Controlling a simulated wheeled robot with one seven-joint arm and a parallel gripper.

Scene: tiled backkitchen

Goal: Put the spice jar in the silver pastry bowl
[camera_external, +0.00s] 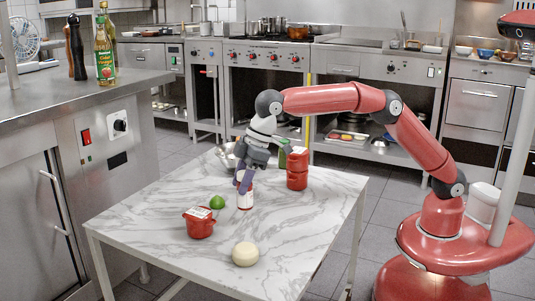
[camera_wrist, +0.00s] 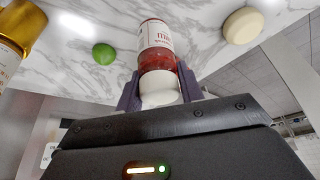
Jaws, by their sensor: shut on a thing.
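The spice jar (camera_external: 245,199) is a small red jar with a white label. It is upright, its base on or very close to the marble table top; I cannot tell if there is a gap. My gripper (camera_external: 243,184) points down from above and is shut on its upper part. In the wrist view the jar (camera_wrist: 156,42) with its white cap sits between the purple fingers (camera_wrist: 158,88). The silver pastry bowl (camera_external: 227,153) stands at the table's back edge, behind my gripper, partly hidden by it.
A lime (camera_external: 217,202), a red pot (camera_external: 200,225) and a pale round item (camera_external: 245,254) lie around the jar. The table's right side (camera_external: 310,220) is clear.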

